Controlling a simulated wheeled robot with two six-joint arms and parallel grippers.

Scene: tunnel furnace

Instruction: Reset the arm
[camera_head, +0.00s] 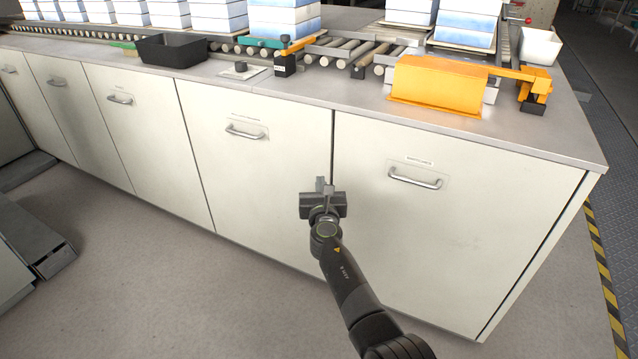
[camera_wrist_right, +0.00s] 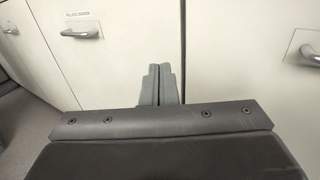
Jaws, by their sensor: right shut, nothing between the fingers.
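My right gripper (camera_head: 325,186) is in front of the pale cabinet, below the counter top, near the gap between two cabinet doors. It is shut and holds nothing. In the right wrist view its two grey fingers (camera_wrist_right: 160,84) stand side by side against the cabinet front. My right arm comes in from the bottom of the head view. My left gripper is not in either view.
The cabinet (camera_head: 270,165) has several doors with metal handles (camera_head: 415,178). On the counter are a roller conveyor (camera_head: 345,52) with blue and white stacks, a black bin (camera_head: 172,50), an orange guard (camera_head: 438,85) and a white bin (camera_head: 540,46). The floor (camera_head: 150,290) at left front is clear.

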